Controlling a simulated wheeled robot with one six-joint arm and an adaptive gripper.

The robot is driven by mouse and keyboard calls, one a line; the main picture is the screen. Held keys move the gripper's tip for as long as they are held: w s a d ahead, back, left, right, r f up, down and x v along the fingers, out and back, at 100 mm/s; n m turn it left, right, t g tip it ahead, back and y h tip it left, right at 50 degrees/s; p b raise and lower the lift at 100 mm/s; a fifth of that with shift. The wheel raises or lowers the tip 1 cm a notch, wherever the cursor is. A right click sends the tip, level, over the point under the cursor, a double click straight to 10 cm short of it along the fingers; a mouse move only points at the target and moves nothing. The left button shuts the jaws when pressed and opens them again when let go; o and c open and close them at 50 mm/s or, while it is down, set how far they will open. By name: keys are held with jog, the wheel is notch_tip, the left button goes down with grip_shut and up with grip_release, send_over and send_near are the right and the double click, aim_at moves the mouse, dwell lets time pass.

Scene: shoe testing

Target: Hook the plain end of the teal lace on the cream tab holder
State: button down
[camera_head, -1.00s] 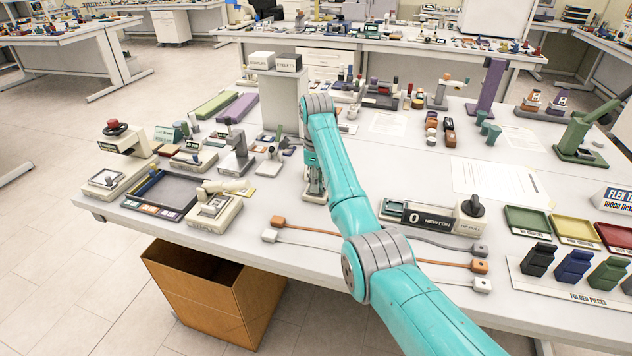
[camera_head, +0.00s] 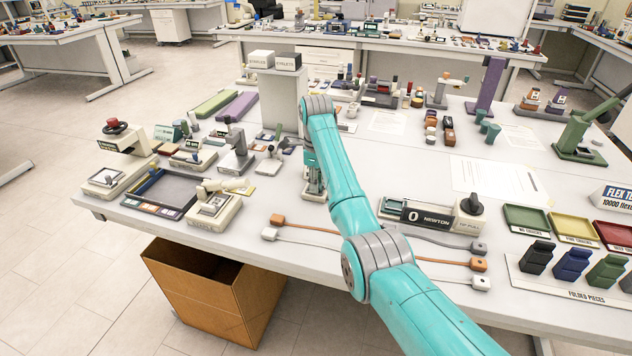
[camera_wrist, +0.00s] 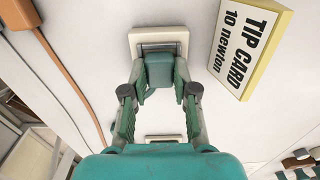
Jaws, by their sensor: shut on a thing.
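My gripper (camera_wrist: 160,80) is shut on a teal block (camera_wrist: 159,70), which looks like an end piece of the teal lace. The block is at a cream holder (camera_wrist: 158,36) with a grey slot. In the wrist view the block overlaps the holder's near side; I cannot tell whether it is hooked on. The teal lace's strand is not clear in the wrist view. In the head view my gripper (camera_head: 314,182) is low over the table, and my arm hides part of it and what it holds.
A yellow-edged tip card (camera_wrist: 250,45) stands right of the holder. Orange (camera_head: 278,220) and white (camera_head: 269,234) lace ends lie near the table's front edge. A newton gauge (camera_head: 430,215) is right of my arm. A shallow tray (camera_head: 160,190) is at the left.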

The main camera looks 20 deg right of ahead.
jog(key=shift+s+f, duration=0.15)
jog(key=shift+f, duration=0.5)
jog(key=c, duration=0.8)
grip_release()
jog(key=shift+f, duration=0.1)
jog(key=shift+r, duration=0.25)
